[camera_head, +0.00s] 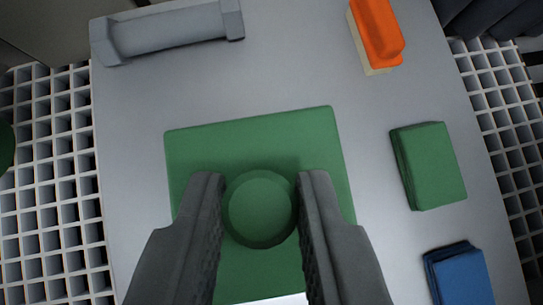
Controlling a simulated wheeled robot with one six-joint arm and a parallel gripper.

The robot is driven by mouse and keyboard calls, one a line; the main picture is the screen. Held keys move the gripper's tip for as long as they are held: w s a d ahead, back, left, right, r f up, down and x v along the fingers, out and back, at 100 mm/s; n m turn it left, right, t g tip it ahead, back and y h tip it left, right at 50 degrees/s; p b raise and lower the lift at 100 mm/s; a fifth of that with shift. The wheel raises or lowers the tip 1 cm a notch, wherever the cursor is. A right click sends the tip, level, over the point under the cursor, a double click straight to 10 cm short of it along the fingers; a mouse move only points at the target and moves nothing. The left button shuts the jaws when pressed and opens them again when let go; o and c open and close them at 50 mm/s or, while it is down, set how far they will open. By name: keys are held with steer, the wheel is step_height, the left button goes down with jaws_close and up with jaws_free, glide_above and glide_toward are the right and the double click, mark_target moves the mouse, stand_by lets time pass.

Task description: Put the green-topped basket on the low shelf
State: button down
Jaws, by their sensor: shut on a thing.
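My gripper (260,178) is shut on a round green top (258,208), with one dark finger on each side of it. I take this to be the top of the green-topped basket, seen from straight above. Its body below the top is hidden. A flat green square (245,140) lies under and around the round top, over the grey surface. I cannot tell whether the round top touches the square or hangs above it. A thin white strip shows at the square's lower edge, between the fingers.
The grey surface (290,72) carries a grey bar-shaped handle (170,30), an orange brush-like block (377,32), a green folded cloth (430,166) and a blue folded cloth (460,277). White grating (50,150) lies on both sides. The grey area left of the square is clear.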

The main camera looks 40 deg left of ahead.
steer(key=shift+s+a+f+n, duration=0.15)
steer(key=shift+s+f+n, duration=0.05)
steer(key=shift+s+n, duration=0.1)
steer(key=shift+f, duration=4.95)
steer(key=c, duration=1.2)
jaws_free()
steer(key=shift+f, duration=0.1)
steer(key=shift+c, duration=0.2)
steer(key=shift+r, duration=0.25)
steer(key=v, duration=1.1)
steer(key=shift+d+r, duration=0.25)
steer(key=shift+d, duration=0.15)
